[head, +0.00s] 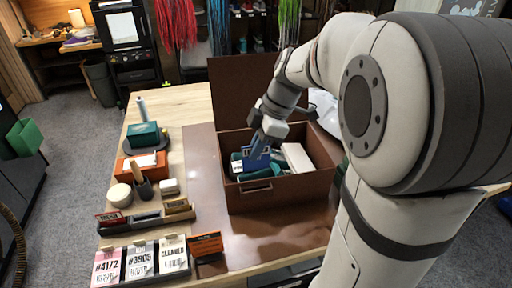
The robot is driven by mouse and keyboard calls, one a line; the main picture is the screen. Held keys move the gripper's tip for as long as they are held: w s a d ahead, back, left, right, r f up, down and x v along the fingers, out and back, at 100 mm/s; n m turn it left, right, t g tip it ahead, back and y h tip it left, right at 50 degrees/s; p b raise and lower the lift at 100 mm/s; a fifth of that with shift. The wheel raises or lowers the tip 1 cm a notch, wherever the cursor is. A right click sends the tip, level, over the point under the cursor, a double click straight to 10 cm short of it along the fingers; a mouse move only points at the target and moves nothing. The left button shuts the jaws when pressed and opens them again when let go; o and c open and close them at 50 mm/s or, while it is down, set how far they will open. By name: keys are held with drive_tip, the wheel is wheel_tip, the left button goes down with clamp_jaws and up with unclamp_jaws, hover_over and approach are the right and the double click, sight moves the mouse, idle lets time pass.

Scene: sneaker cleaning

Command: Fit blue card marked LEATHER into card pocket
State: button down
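The brown box (290,199) stands open on the table, its lid raised behind it. A small framed holder on its front wall, which looks like the card pocket (256,188), appears empty. My gripper (262,146) is above the front part of the box, pointing down. It appears shut on a blue card (256,161), which hangs over the box opening, above and behind the pocket. Its marking is too small to read. The fingertips are partly hidden by the card and the arm.
Inside the box are a white block (297,158) and dark green items. Tags lie in front. The brown mat before the box is clear.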

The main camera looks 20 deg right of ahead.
sight(268, 155)
drive_tip(key=shift+f, duration=0.15)
wheel_tip(268, 155, down, 6)
drive_tip(key=b, duration=0.5)
drive_tip(key=shift+r, duration=0.25)
drive_tip(key=shift+s+b, duration=0.1)
drive_tip(key=shift+b, duration=0.8)
idle(1.1)
drive_tip(key=shift+f+b, duration=2)
drive_tip(key=shift+f, duration=0.05)
drive_tip(key=c, duration=1.5)
unclamp_jaws()
drive_tip(key=shift+c, duration=0.2)
drive_tip(key=shift+r, duration=0.1)
drive_tip(key=v, duration=0.7)
drive_tip(key=shift+d+r, duration=0.15)
drive_tip(key=shift+r, duration=0.2)
